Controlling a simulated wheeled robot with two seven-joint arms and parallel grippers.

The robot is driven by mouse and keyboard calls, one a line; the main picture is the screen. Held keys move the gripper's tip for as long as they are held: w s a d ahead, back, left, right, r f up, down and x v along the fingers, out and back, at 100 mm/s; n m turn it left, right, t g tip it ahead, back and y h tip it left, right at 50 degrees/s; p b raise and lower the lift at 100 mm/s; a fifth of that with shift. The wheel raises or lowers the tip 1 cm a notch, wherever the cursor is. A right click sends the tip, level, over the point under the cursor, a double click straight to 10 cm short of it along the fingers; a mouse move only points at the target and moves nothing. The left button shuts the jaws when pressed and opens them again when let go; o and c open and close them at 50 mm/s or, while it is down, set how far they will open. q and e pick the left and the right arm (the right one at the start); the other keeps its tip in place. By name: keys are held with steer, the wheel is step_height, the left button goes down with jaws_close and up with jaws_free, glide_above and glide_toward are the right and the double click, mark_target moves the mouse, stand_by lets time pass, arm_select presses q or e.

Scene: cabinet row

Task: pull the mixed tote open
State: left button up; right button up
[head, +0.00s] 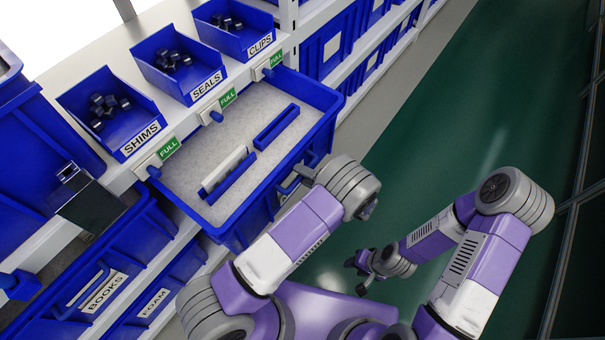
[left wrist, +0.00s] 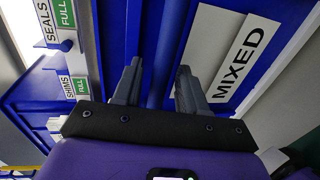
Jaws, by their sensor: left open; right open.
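The mixed tote (head: 330,98) is a blue bin that sticks well out from the shelf below the small bins. Its white MIXED label (left wrist: 236,55) shows in the left wrist view, beside its blue front handle (left wrist: 168,50). My left gripper (head: 306,172) is at the tote's front; the wrist view shows its fingers (left wrist: 157,72) open, one on each side of the handle. I cannot tell whether they touch it. In the head view, my own wrist partly hides the handle and label. My right gripper (head: 357,274) is open and empty over the floor.
Small bins marked SHIMS (head: 113,107), SEALS (head: 176,63) and CLIPS (head: 233,27) stand above. BOOKS (head: 128,252) and FOAM (head: 185,272) totes sit lower left. The green aisle floor (head: 470,95) is clear at right.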

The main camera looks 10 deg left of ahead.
arm_select(q)
steer(key=v, duration=0.7)
steer(key=shift+p, duration=0.3)
steer(key=s+a+f+n+g+h, duration=0.2)
steer(key=s+a+f+n+g, duration=0.2)
steer(key=s+a+f+g, duration=0.15)
steer(key=s+d+f+n+g+h, duration=0.2)
steer(key=s+f+n+h, duration=0.2)
steer(key=s+n+h, duration=0.65)
steer(key=s+d+f+n+g+h, duration=0.25)
steer(key=s+f+n+h, duration=0.2)
steer(key=n, duration=1.05)
steer(key=a+n+t, duration=0.1)
steer(key=n, duration=0.3)
steer(key=w+a+r+n+t+h, duration=0.1)
steer(key=n+t, duration=0.1)
steer(key=n, duration=0.3)
steer(key=w+a+r+n+t, duration=0.1)
steer(key=n, duration=0.3)
steer(key=shift+w+n+t+h, duration=0.1)
steer(key=shift+n+t+h, duration=0.2)
steer(key=shift+n+h, duration=0.1)
